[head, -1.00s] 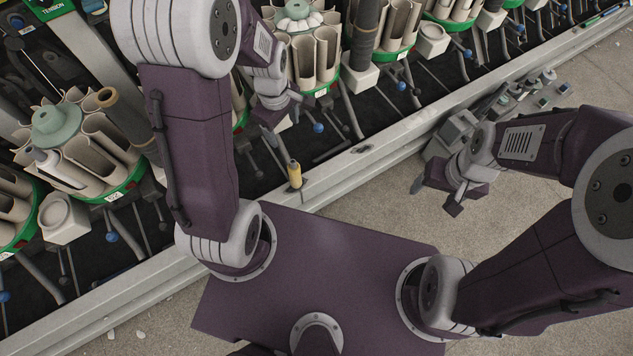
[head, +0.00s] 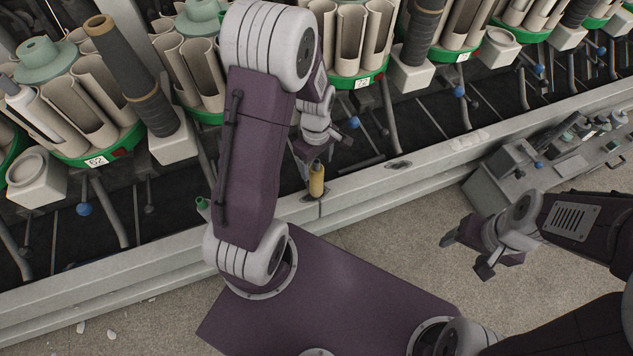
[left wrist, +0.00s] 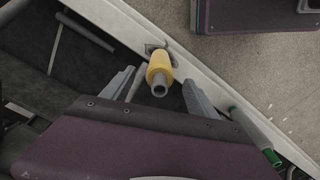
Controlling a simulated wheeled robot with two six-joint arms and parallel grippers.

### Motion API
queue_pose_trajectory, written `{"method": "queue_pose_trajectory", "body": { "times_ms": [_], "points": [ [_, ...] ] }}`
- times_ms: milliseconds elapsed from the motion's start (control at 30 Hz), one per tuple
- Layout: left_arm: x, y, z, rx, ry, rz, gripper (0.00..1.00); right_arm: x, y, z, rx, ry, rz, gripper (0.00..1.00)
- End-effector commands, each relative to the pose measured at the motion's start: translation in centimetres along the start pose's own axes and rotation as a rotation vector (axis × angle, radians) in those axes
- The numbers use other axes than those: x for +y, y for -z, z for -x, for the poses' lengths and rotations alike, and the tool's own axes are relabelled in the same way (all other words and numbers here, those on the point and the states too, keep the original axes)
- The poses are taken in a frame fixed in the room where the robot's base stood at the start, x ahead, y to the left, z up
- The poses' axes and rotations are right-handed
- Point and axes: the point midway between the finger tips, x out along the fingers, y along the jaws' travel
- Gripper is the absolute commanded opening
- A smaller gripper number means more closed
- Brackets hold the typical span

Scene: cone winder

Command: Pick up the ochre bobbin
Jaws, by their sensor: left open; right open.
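The ochre bobbin (head: 316,180) stands upright on the pale metal rail at the machine's front edge, with its dark tip upward. In the left wrist view the bobbin (left wrist: 160,72) shows from above, its grey tube end toward the camera. My left gripper (head: 312,160) is open just behind and above the bobbin. In the left wrist view its two fingers (left wrist: 158,85) are spread to either side of the bobbin's near end; I cannot tell any contact. My right gripper (head: 463,259) is open and empty over the floor at the right, far from the bobbin.
The pale rail (head: 380,180) runs along the machine front. A green-tipped tube (left wrist: 257,142) lies along it in the wrist view; its green tip (head: 202,203) shows beside my left arm. Cone holders (head: 355,45) stand behind. A grey unit (head: 515,178) is at the right.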

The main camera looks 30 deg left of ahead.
Motion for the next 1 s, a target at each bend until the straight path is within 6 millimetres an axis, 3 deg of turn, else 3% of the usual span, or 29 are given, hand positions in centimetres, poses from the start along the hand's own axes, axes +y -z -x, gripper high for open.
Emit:
{"method": "queue_pose_trajectory", "body": {
  "times_ms": [300, 533, 733, 1000],
  "points": [
    [0.0, -0.2, -5.1, -0.001, 0.002, -0.001, 0.68, 0.1, -0.4, -3.9, 0.0, 0.0, 0.0, 0.69],
    [0.1, -0.1, -5.0, 0.001, -0.001, 0.0, 0.68, 0.1, -0.4, -3.6, 0.0, 0.0, 0.0, 0.69],
    [0.1, -0.1, -5.0, 0.0, -0.001, 0.0, 0.13, 0.1, -0.4, -3.6, 0.0, 0.0, 0.0, 0.69],
    [0.1, -0.1, -4.8, 0.001, -0.001, 0.0, 0.11, 0.1, -0.4, -3.5, 0.0, 0.0, 0.0, 0.69]
  ]
}}
